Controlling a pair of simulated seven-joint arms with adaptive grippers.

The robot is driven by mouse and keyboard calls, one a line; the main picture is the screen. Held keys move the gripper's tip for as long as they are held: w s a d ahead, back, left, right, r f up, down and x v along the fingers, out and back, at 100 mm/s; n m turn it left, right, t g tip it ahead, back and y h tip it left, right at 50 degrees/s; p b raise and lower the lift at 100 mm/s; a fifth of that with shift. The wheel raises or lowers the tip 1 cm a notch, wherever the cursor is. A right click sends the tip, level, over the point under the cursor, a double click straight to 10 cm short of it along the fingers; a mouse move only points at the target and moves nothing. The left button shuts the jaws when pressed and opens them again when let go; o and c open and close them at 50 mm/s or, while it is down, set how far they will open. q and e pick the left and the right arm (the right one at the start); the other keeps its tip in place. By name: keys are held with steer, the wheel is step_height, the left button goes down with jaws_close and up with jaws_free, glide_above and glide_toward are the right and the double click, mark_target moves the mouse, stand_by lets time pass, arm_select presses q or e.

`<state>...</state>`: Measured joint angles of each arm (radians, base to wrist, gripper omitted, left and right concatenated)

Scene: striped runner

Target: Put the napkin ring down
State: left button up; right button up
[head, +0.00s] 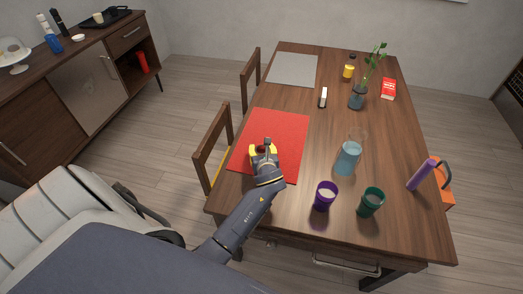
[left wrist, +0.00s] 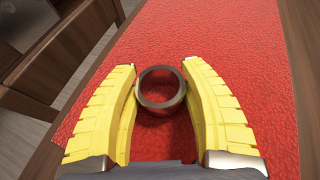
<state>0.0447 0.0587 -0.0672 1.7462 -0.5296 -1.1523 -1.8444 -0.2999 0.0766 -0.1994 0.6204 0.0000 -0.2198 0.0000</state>
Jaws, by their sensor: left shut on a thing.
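The napkin ring, a dark brownish metal ring (left wrist: 160,107), is between the yellow fingers of my left gripper in the left wrist view, its opening facing the camera. My left gripper (head: 263,150) is shut on it, over the red placemat (head: 291,126) near the table's left edge in the head view. The placemat also fills much of the left wrist view (left wrist: 225,35). I cannot tell whether the ring touches the mat or hangs just above it. In the head view the ring is too small and covered to make out. My right gripper is not in view.
On the wooden table (head: 314,189), a purple cup (head: 325,196), a green cup (head: 371,202) and a blue-filled pitcher (head: 347,158) stand right of the gripper. A grey placemat (head: 292,69) lies at the far end. A chair (head: 211,148) stands at the left edge.

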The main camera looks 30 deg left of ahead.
arm_select(q)
steer(key=shift+f, duration=0.1)
steer(key=o, duration=1.1)
steer(key=shift+o, duration=0.2)
steer(key=v, duration=1.2)
